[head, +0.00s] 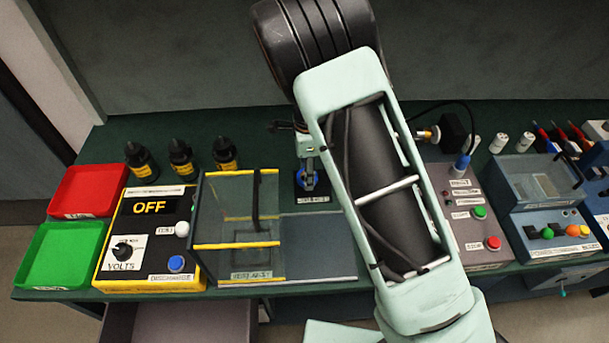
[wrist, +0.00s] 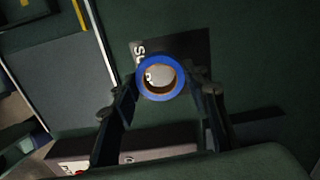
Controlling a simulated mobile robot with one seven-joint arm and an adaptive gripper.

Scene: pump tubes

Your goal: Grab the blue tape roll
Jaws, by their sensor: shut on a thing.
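The blue tape roll (wrist: 160,97) is a blue ring with a brown inner core. In the wrist view it sits between the two fingers of my gripper (wrist: 165,100), over a dark labelled mat (wrist: 195,48). In the head view part of the blue roll (head: 307,181) shows beside my arm, below my gripper (head: 307,158). The fingers are shut on the roll. My arm hides much of the area to its right. I cannot tell whether the roll touches the mat.
A clear box with yellow edges (head: 238,246) stands left of the roll. Black bottles (head: 182,160) stand behind the yellow OFF box (head: 150,248). Red (head: 88,190) and green (head: 62,255) trays lie far left. A grey button panel (head: 468,222) is right of my arm.

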